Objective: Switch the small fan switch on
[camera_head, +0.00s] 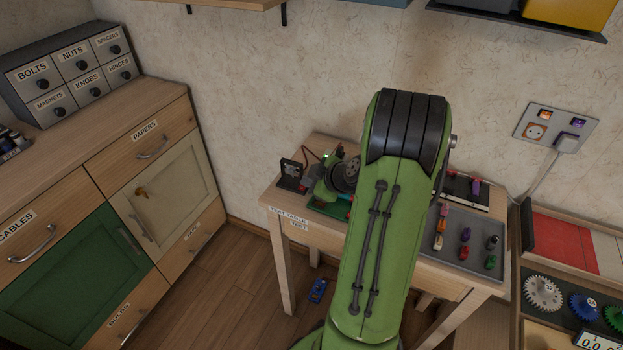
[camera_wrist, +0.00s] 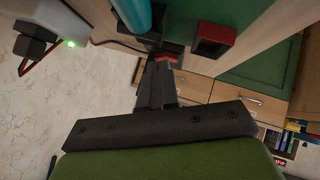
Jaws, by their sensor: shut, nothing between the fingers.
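My gripper (camera_wrist: 155,72) is shut and empty in the wrist view. Its dark fingertips are close to a small red part (camera_wrist: 166,58) on a dark base, which looks like the switch. I cannot tell whether they touch, or which way the switch is set. In the head view, a small black fan-like unit (camera_head: 291,174) stands at the left of the test table (camera_head: 283,200). My arm hides much of the table there, and the switch cannot be made out.
A light blue cylinder (camera_wrist: 138,14) is close beside the fingers. A red cable (camera_wrist: 33,62) and a green light (camera_wrist: 70,43) lie at the left. A grey tray (camera_head: 479,262) with several small coloured parts is right of my arm. A wall socket plate (camera_head: 556,125) is behind.

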